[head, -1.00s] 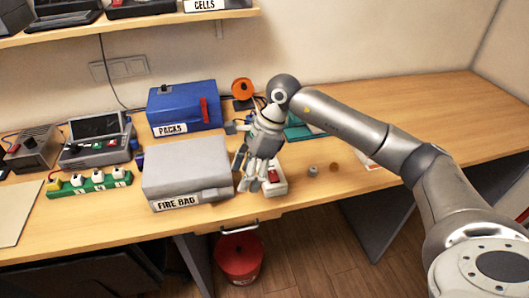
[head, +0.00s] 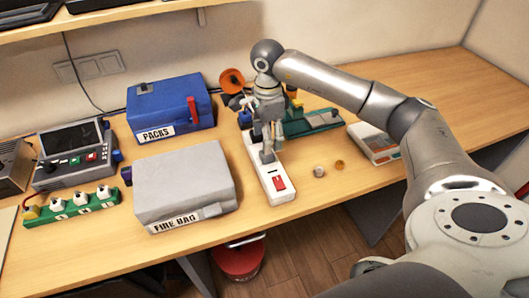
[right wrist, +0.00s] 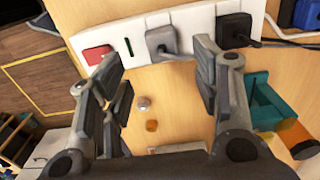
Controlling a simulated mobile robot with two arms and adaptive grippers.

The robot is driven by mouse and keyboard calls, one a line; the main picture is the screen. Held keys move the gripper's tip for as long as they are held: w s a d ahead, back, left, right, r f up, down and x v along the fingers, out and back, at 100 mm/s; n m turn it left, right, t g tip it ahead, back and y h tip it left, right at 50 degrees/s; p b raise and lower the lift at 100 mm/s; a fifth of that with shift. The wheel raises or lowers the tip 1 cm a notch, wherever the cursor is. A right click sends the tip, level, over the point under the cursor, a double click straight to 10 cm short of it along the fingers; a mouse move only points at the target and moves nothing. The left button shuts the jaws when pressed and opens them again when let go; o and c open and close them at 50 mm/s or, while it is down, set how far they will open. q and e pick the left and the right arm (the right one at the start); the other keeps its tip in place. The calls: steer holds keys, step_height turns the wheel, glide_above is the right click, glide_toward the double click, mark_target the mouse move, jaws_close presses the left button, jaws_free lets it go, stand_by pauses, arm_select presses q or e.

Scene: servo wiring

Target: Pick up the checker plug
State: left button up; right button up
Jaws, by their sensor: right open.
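A grey plug, which looks like the checker plug (right wrist: 160,40), sits in a white power strip (right wrist: 200,45) in the right wrist view. A grey cord runs from its lower side. In the head view the strip (head: 276,197) lies along the desk, right of the fire bag, and the grey plug (head: 267,157) shows just below my fingers. My right gripper (head: 267,143) is open and points down over the strip. In the right wrist view its fingers (right wrist: 155,62) stand apart on either side of the plug, with no clear contact. My left gripper is not in view.
A black plug (right wrist: 235,28) sits in the strip beside the grey one. The fire bag (head: 185,180), blue packs box (head: 168,105) and green tray (head: 312,122) stand around. Two small round pieces (head: 319,171) lie right of the strip.

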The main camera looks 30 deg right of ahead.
mark_target(267, 158)
steer(key=shift+s+f, duration=0.2)
steer(key=shift+f, duration=0.6)
steer(key=shift+w+f+p, duration=0.1)
steer(key=shift+f+p, duration=0.2)
steer(key=shift+f, duration=0.05)
steer(key=f+p, duration=0.1)
steer(key=f, duration=0.1)
steer(key=f+p, duration=0.1)
steer(key=f, duration=0.1)
steer(key=shift+w+f, duration=0.2)
steer(key=shift+f, duration=0.3)
steer(key=shift+c, duration=0.2)
steer(key=c, duration=0.5)
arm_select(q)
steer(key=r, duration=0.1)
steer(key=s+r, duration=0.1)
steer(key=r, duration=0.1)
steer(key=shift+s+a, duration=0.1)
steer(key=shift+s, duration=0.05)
arm_select(e)
steer(key=c, duration=0.6)
steer(key=shift+o, duration=0.2)
